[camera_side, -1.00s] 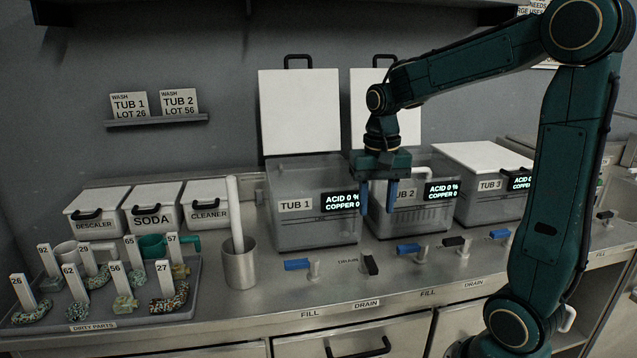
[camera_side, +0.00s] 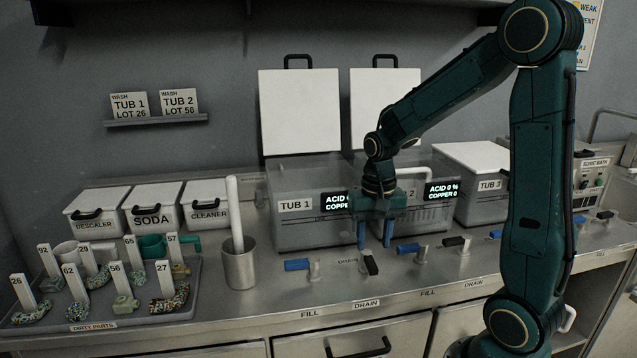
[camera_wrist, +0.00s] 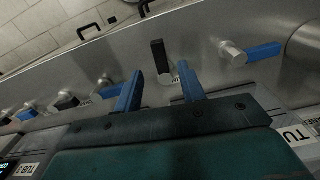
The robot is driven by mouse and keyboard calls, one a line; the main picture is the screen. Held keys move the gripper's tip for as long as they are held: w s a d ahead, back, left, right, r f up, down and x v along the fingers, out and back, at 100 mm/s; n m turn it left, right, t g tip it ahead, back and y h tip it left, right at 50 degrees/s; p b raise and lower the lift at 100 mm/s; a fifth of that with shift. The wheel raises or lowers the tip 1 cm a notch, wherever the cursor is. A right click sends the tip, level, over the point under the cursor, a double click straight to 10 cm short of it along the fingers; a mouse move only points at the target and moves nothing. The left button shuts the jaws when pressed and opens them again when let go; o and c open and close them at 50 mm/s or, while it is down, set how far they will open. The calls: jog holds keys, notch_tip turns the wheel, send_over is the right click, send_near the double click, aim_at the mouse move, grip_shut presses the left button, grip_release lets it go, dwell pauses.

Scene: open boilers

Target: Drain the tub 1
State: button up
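Tub 1 (camera_side: 297,232) is a clear tub with its white lid (camera_side: 300,112) raised behind it. My gripper (camera_side: 374,246) is open, pointing down just behind and above the drain valve. In the wrist view, the black handle (camera_wrist: 158,52) shows beyond and between the blue fingertips (camera_wrist: 158,80); contact is not visible. The blue fill handle (camera_wrist: 263,52) lies to the right there.
Tub 2's blue valve (camera_side: 408,248) and black valve (camera_side: 453,241) stand close to the right. A metal beaker (camera_side: 240,268) with a white rod stands left of tub 1. The dirty parts tray (camera_side: 120,318) is farther left. The counter front is clear.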

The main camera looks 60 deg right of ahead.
aim_at(371, 263)
jog(key=shift+f, duration=2.65)
grip_shut()
